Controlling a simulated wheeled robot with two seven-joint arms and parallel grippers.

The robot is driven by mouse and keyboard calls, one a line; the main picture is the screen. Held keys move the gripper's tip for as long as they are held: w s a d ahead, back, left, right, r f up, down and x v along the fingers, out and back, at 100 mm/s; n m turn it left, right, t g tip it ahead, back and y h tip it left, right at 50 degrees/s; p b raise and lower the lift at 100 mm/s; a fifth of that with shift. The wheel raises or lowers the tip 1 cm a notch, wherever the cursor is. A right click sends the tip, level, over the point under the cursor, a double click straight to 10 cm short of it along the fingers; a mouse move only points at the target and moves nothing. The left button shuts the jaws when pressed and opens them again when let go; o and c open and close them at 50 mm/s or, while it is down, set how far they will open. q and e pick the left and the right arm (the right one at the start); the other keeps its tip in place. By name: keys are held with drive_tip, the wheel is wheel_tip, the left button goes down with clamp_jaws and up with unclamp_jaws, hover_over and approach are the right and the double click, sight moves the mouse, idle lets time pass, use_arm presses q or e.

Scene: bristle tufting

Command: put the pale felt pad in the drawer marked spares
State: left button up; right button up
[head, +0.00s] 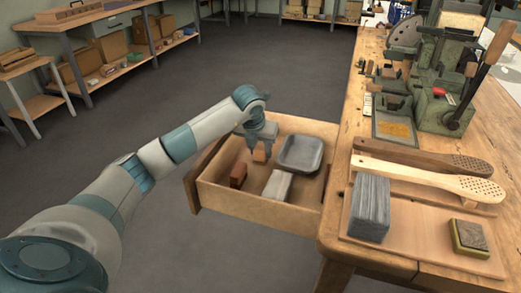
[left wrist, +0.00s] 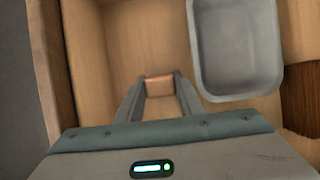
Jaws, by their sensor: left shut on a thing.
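My left gripper (head: 260,150) reaches down over the open drawer (head: 260,214). It is shut on a small orange-tan block (head: 259,156), which also shows between the fingertips in the left wrist view (left wrist: 159,86). I cannot tell whether this block is the felt pad; it does not look pale. The drawer sticks out from the left side of the workbench. No spares marking is readable on it. My right gripper is not in view.
The drawer holds a grey tray (head: 300,155), a reddish-brown block (head: 238,175) and a whitish block (head: 277,186). On the bench (head: 345,170) are a grey bristle bundle (head: 369,208), wooden paddles (head: 425,179), a dark-topped yellowish block (head: 469,237) and a green machine (head: 437,70).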

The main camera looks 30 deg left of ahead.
use_arm(q)
drive_tip(key=o, duration=1.2)
drive_tip(key=shift+c, duration=0.2)
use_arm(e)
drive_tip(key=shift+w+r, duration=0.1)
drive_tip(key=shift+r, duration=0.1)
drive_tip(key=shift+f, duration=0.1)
use_arm(q)
drive_tip(key=shift+r, duration=0.1)
drive_tip(key=p+v, duration=0.1)
drive_tip(key=v, duration=1.1)
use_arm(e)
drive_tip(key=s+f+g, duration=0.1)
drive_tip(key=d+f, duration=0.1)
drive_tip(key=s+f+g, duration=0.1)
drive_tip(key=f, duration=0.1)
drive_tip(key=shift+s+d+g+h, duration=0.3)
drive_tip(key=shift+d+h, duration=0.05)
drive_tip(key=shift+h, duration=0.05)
